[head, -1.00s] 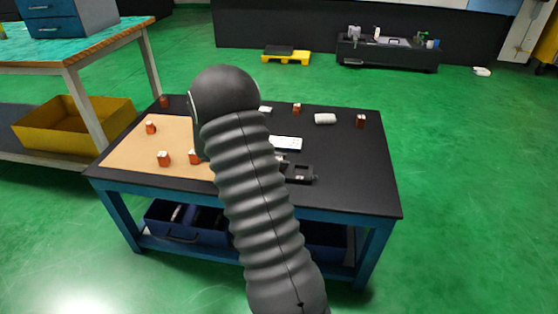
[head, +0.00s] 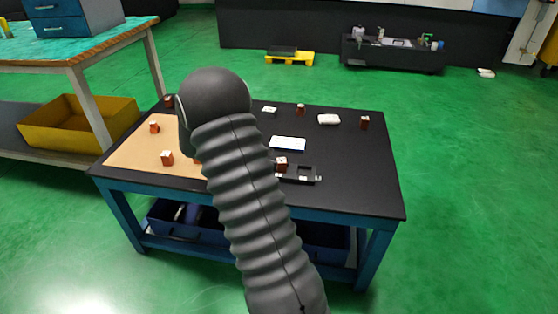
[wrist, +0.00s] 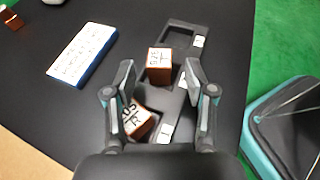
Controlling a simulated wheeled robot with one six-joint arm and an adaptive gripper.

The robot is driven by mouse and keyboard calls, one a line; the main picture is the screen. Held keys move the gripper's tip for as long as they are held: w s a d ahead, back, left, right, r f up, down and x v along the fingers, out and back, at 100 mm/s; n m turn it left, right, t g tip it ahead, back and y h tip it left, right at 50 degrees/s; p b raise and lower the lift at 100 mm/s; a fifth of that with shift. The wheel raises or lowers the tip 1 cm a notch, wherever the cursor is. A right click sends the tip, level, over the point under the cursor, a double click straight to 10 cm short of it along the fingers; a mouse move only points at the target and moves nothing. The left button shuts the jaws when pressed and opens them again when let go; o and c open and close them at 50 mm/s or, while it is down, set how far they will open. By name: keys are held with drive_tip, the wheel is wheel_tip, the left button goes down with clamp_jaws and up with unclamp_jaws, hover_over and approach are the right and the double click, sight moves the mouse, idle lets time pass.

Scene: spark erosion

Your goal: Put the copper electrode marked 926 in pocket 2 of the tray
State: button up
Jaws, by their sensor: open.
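My gripper (wrist: 158,77) is open in the wrist view, above the black tray (wrist: 188,31). One copper electrode with a marked white top (wrist: 159,60) stands upright at the tray's middle, between and just beyond the fingertips. A second copper electrode (wrist: 138,122) sits turned at the near end, close to the left finger; its seating is unclear. I cannot read either marking surely. White labels line the tray's right side. In the head view, an electrode (head: 282,162) shows at the tray (head: 300,180); my arm hides the gripper.
A white and blue block (head: 288,144) lies behind the tray. Other electrodes stand on the tan mat (head: 135,150) and at the back of the table, beside a white rounded object (head: 328,119).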

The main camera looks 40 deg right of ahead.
drive_tip(key=v, duration=0.6)
drive_tip(key=shift+a+r, duration=0.1)
drive_tip(key=shift+a, duration=0.1)
drive_tip(key=shift+w+a+r, duration=0.1)
drive_tip(key=shift+a+r, duration=0.05)
drive_tip(key=shift+a, duration=0.05)
drive_tip(key=s+a+r+m+t+y, duration=0.3)
drive_tip(key=s+a+m+t+y, duration=0.1)
drive_tip(key=s+a, duration=0.3)
drive_tip(key=s+a+r+m+t+y, duration=0.3)
drive_tip(key=s+a, duration=0.4)
drive_tip(key=s, duration=0.3)
drive_tip(key=s+a+r+m+t+y, duration=0.4)
drive_tip(key=s+a+r+m+y, duration=0.1)
drive_tip(key=s+a, duration=0.3)
drive_tip(key=shift+s+r+m+t, duration=0.2)
drive_tip(key=shift+s+m+t, duration=0.1)
drive_tip(key=shift+s, duration=0.3)
